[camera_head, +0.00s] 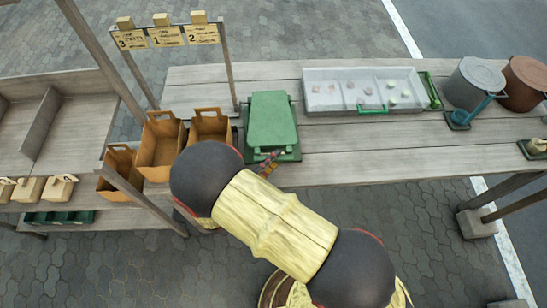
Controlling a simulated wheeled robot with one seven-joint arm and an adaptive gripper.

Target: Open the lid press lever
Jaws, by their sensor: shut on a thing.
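The green lid press (271,118) sits on the wooden table, left of the middle of the view. Its flat lid lies over a darker green base plate (290,152). My gripper (271,160) is at the front edge of the press, low by the base, and is shut on the press lever there. The jaws look small and are partly hidden by my arm. The lever itself is mostly covered, so its exact angle cannot be told.
Brown paper bags (161,148) stand close left of the press. A clear-lidded tray (365,91) with green handles lies to the right, and a grey pot (474,82) stands farther right. The tabletop (400,145) right of the press is bare.

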